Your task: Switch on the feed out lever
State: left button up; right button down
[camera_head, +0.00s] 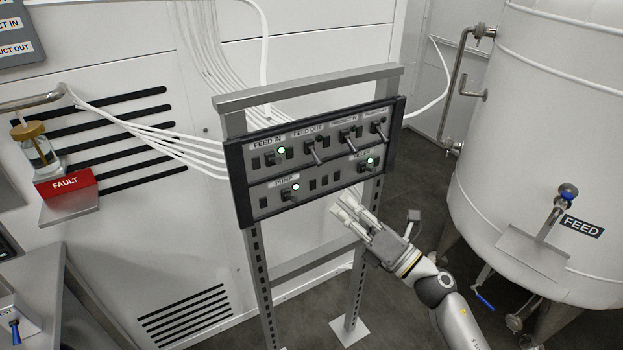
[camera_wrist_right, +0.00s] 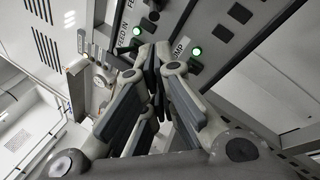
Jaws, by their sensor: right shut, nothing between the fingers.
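The feed out lever (camera_head: 314,154) is on the upper row of the control panel (camera_head: 262,214), under the FEED OUT label (camera_head: 307,131). It slants downward, and I see no lit lamp beside it. The feed in switch (camera_head: 271,159) to its left has a green lamp (camera_head: 282,150) lit. My right gripper (camera_head: 345,208) is shut and empty, below the panel's lower right part and apart from the feed out lever. In the right wrist view its fingers (camera_wrist_right: 155,65) point at the panel and hide part of it. My left gripper is not in view.
The product in lever (camera_head: 349,143) and another lever (camera_head: 378,129) sit right of feed out. The pump switch (camera_head: 287,194) is on the lower row, with a lit lamp. A metal stand (camera_head: 255,270) holds the panel. The feed tank (camera_head: 545,120) stands at right.

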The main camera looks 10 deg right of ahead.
jog(key=shift+r, duration=0.1)
jog(key=p, duration=0.3)
send_near(292, 161)
jog(key=w+a, duration=0.1)
jog(key=w, duration=0.1)
jog(key=shift+w+a+r, duration=0.55)
jog(key=shift+a, duration=0.05)
jog(key=shift+p, duration=0.3)
